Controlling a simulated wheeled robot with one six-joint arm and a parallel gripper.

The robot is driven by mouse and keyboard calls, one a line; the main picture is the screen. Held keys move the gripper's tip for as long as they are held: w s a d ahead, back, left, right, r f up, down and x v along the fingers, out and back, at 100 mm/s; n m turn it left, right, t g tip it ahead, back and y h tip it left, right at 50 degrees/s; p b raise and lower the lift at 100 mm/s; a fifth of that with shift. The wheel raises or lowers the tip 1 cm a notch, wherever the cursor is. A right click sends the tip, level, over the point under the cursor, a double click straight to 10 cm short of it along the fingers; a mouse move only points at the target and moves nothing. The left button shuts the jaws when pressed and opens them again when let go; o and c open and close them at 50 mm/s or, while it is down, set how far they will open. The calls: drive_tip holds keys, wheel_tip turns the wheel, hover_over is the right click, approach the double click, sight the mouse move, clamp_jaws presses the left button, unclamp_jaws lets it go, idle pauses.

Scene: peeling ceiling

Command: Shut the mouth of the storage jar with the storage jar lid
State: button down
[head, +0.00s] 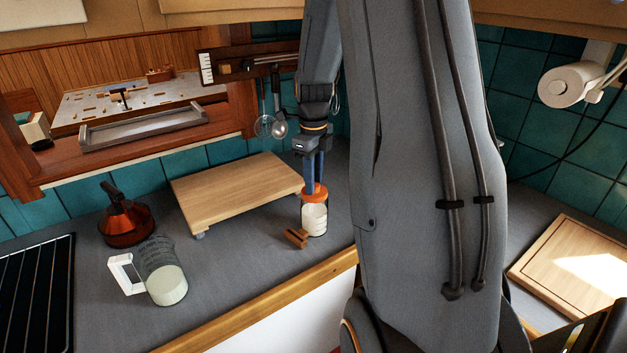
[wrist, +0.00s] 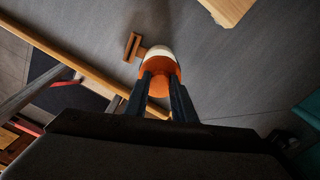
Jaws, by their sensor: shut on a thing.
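The storage jar (head: 314,221) is clear with pale contents and stands upright on the grey counter. The orange storage jar lid (head: 314,193) is at the jar's mouth, roughly level. I cannot tell whether it is fully seated or a hair above the rim. My gripper (head: 314,179) points down from above and is shut on the lid. In the wrist view, the lid (wrist: 160,69) lies between my fingers (wrist: 160,86), with the pale jar (wrist: 160,51) showing just past it. The jar's mouth is hidden under the lid.
A small brown wooden piece (head: 296,238) lies right beside the jar. A raised wooden board (head: 235,185) stands to its left. A measuring jug (head: 163,272) and a copper-coloured kettle (head: 126,222) are further left. The counter's wooden front edge (head: 300,285) is close by.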

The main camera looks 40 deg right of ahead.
drive_tip(key=shift+m, duration=1.2)
drive_tip(key=m, duration=0.4)
drive_tip(key=shift+d+f+m, duration=0.1)
drive_tip(key=shift+f+m, duration=0.05)
drive_tip(key=shift+m, duration=0.25)
drive_tip(key=c, duration=1.4)
unclamp_jaws()
drive_tip(key=shift+r+b, duration=1.7)
drive_tip(key=shift+r, duration=2.2)
